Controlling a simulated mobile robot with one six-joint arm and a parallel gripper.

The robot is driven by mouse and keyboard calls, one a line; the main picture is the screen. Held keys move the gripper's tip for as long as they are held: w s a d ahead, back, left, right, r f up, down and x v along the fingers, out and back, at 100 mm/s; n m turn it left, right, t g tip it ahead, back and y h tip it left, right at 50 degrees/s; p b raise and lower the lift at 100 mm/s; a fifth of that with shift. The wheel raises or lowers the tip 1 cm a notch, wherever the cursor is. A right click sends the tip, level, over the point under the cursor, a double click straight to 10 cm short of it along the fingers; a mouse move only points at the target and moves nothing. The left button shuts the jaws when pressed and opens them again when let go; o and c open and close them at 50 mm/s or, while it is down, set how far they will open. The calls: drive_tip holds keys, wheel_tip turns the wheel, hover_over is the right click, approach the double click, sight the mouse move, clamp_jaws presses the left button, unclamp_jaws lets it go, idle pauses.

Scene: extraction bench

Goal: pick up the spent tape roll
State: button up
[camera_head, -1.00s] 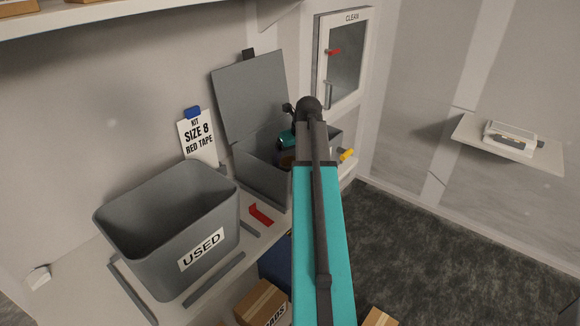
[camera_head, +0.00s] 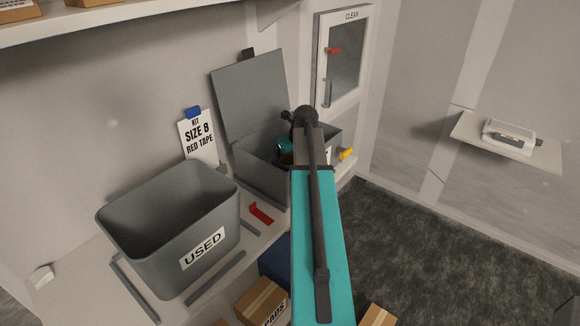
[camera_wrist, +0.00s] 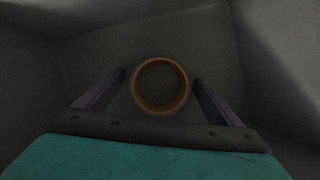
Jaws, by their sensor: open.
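The spent tape roll (camera_wrist: 137,87) is a brown-orange ring in the wrist view, lying on the grey floor of a bin. My gripper (camera_wrist: 160,80) is open, with one dark finger on each side of the ring and a gap to both. I cannot tell how far the fingertips are above it.
A grey bin marked USED (camera_head: 165,262) stands at the front left of the bench. A red bracket (camera_head: 261,213) lies between it and the box. A kit card (camera_head: 198,137) stands behind. A CLEAN cabinet (camera_head: 341,60) hangs on the wall. Cardboard boxes (camera_head: 262,301) sit below.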

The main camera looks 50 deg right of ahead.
drive_tip(key=c, duration=1.1)
drive_tip(key=shift+r, duration=0.1)
wheel_tip(320, 180, up, 10)
drive_tip(key=b, duration=0.2)
drive_tip(key=shift+b, duration=0.3)
idle(0.4)
